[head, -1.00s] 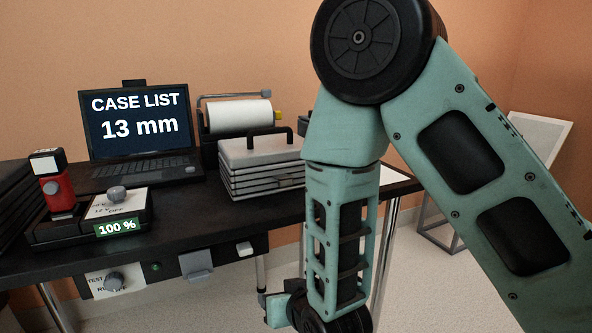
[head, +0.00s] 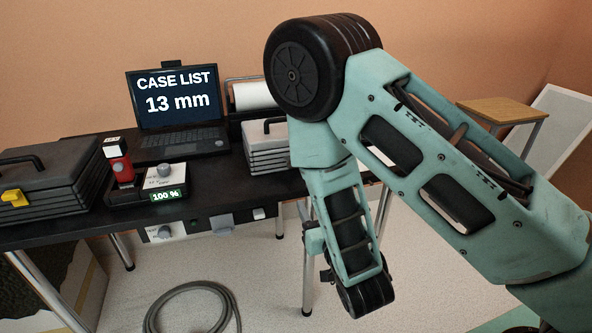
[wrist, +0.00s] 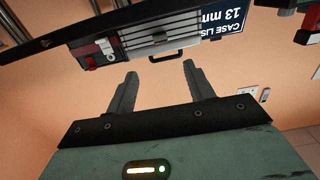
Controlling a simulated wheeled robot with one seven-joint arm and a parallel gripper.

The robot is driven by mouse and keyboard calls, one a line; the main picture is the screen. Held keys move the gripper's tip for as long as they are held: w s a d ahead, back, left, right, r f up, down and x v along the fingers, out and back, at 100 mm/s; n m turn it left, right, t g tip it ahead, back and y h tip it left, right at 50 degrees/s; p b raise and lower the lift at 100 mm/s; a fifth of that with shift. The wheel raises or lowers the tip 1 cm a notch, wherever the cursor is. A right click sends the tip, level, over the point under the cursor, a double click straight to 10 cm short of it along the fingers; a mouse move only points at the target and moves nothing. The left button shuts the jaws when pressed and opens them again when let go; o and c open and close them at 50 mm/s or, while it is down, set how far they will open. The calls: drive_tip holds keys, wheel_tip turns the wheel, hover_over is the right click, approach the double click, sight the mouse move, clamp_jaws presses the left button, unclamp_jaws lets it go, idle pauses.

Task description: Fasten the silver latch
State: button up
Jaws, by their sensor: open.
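I cannot clearly make out a silver latch in any view. A light grey ribbed case (head: 266,147) with a black handle stands on the black table, partly behind my arm; its right side is hidden. A dark case (head: 45,185) at the left end of the table has a yellow latch (head: 14,198) on its front. In the wrist view, which is upside down, my gripper (wrist: 159,69) is open and empty, its two fingers apart with orange wall between them. The ribbed case (wrist: 160,32) shows beyond the fingertips, apart from them. In the head view my gripper's fingers are not visible.
A laptop (head: 178,105) reading "CASE LIST 13 mm" and a paper roll (head: 253,95) stand at the back. A control box (head: 160,184) showing "100 %" is near the front edge. A coiled hose (head: 190,306) lies on the floor. A wooden stool (head: 503,110) stands right.

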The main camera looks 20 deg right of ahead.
sight(291, 162)
drive_tip(key=w+b, duration=0.7)
drive_tip(key=w, duration=0.9)
drive_tip(key=shift+w+b, duration=0.15)
drive_tip(key=shift+b, duration=0.15)
drive_tip(key=shift+c, duration=0.3)
drive_tip(key=c, duration=0.9)
